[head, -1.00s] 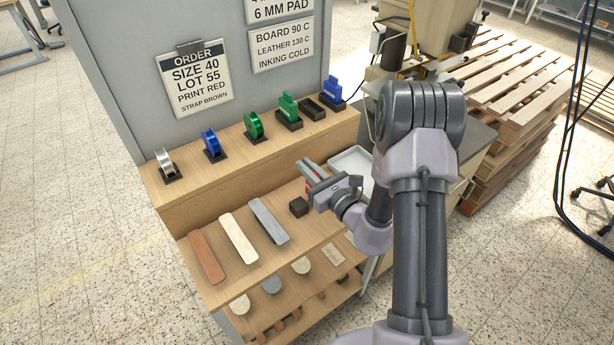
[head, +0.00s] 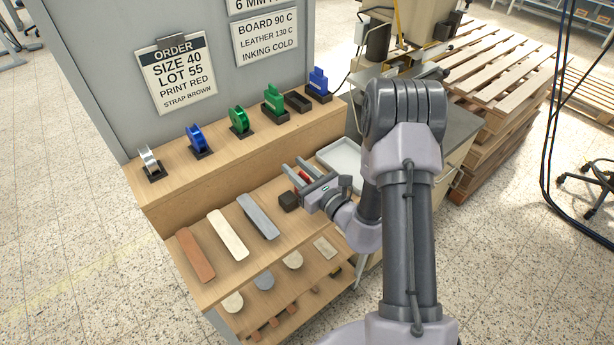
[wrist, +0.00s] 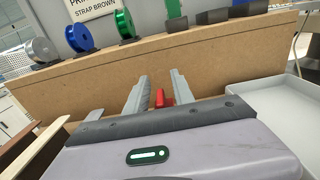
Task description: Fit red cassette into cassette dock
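A small red piece, which looks like the red cassette (head: 304,176), shows between my fingers in the head view. In the wrist view the cassette (wrist: 159,97) is closer to the right finger, with a gap to the left one. My gripper (head: 297,168) has its two fingers apart, low over the lower shelf. Its fingers also show in the wrist view (wrist: 160,82). The underside of the cassette is hidden, so I cannot tell what it rests on. An empty dark dock (head: 298,102) stands on the upper ledge, between a green cassette (head: 273,102) and a blue cassette (head: 318,82).
A dark block (head: 288,201) lies beside my gripper. A pale tray (head: 342,158) is at its right. Foil reels, silver (head: 150,162), blue (head: 198,139) and green (head: 239,121), line the ledge. Brown, cream and grey strips (head: 258,216) lie left on the shelf.

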